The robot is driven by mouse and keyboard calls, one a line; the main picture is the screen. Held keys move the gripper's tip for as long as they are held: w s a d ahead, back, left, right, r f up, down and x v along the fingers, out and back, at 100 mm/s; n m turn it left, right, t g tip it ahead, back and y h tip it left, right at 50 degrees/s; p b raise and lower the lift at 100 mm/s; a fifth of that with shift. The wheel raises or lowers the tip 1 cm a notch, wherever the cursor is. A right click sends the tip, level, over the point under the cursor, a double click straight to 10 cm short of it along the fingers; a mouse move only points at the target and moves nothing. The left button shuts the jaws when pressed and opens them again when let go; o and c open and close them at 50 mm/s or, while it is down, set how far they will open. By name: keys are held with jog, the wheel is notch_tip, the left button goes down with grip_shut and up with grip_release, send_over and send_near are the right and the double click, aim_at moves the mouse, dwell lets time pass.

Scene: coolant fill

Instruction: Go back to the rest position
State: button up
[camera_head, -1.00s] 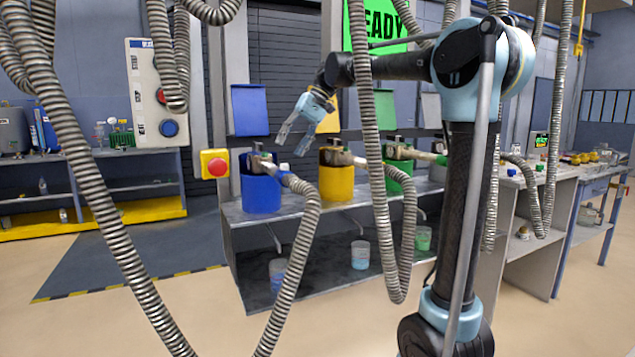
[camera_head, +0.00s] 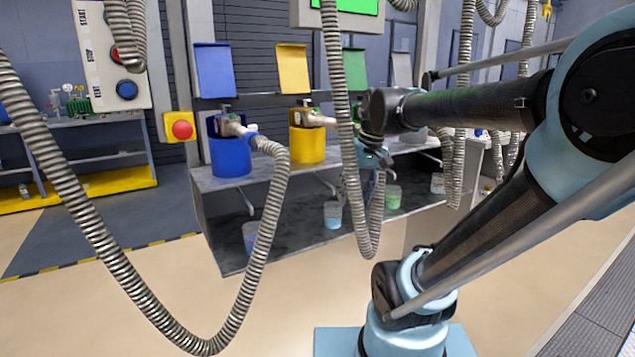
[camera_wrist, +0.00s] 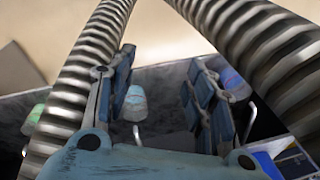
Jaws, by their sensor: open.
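My gripper (camera_wrist: 163,90) is open and empty in the wrist view, its two blue fingers apart. In the head view my gripper (camera_head: 372,160) hangs at the end of my bent arm, partly hidden behind a grey hose (camera_head: 348,130). In the wrist view the ribbed hose passes close on both sides of the fingers; I cannot tell whether it touches them. No marked rest position is visible.
A blue container (camera_head: 230,155) and a yellow one (camera_head: 307,145) stand on the bench (camera_head: 265,187). Another hose (camera_head: 270,210) loops across the front left. A red button on a yellow box (camera_head: 181,128) is left of the bench. The floor (camera_head: 120,310) is clear at front left.

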jog(key=s+d+f+m+h, duration=0.1)
jog(key=s+d+f, duration=0.3)
jog(key=f, duration=0.3)
jog(key=s+d+f+t+h, duration=0.1)
jog(key=s+d+f, duration=0.3)
jog(key=f, duration=0.4)
jog(key=shift+s+d+f+m, duration=0.15)
jog(key=shift+s+d+m, duration=0.25)
jog(key=shift+s, duration=0.35)
jog(key=shift+w+f, duration=0.2)
jog(key=shift+w, duration=0.2)
jog(key=c, duration=0.4)
jog(key=shift+a, duration=0.15)
